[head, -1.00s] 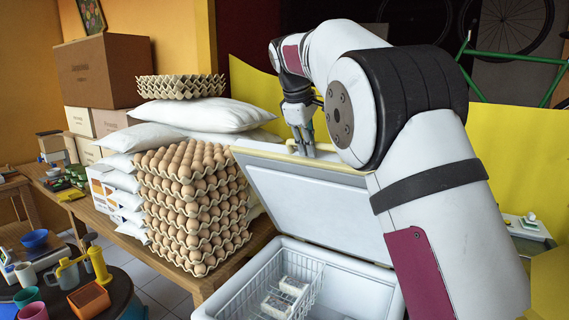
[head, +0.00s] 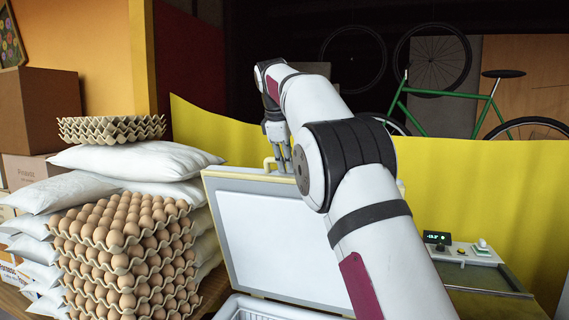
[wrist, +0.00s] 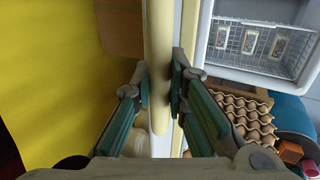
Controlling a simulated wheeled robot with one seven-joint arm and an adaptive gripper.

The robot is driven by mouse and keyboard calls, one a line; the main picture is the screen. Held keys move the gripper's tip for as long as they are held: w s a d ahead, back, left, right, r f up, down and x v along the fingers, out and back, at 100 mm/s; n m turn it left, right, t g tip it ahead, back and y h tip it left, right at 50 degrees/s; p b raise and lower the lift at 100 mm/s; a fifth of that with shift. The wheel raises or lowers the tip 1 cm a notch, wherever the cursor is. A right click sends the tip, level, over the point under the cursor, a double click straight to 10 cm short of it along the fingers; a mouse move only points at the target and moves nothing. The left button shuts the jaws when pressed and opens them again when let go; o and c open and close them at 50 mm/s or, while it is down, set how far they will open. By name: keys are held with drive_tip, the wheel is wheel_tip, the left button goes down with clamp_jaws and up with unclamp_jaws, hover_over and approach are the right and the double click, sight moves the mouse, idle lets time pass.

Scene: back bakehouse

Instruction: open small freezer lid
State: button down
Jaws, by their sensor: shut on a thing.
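The small freezer's lid (head: 285,235) is raised steeply, its white inner face toward me in the head view. A cream bar handle (wrist: 158,70) runs along the lid's edge and passes between my fingers in the wrist view. My gripper (head: 281,165) is shut on this handle at the lid's top edge. In the wrist view my gripper (wrist: 160,88) has a finger on each side of the bar. The freezer body (head: 262,308) shows only its rim at the bottom of the head view. Its open inside, with a wire basket (wrist: 260,45) holding several packs, shows in the wrist view.
Stacked egg trays (head: 125,250) and white sacks (head: 140,160) stand close to the left of the lid. A yellow partition (head: 480,190) stands behind it, with a green bicycle (head: 440,95) beyond. A small panel with a lit display (head: 437,238) lies to the right.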

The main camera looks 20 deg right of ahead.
drive_tip(key=c, duration=1.6)
unclamp_jaws()
drive_tip(key=shift+o, duration=0.2)
drive_tip(key=shift+a+r, duration=0.1)
drive_tip(key=s+a+r, duration=0.4)
drive_tip(key=s+a, duration=0.4)
drive_tip(key=s, duration=0.3)
drive_tip(key=shift+a+r, duration=0.15)
drive_tip(key=shift+a, duration=0.2)
drive_tip(key=shift+s, duration=0.15)
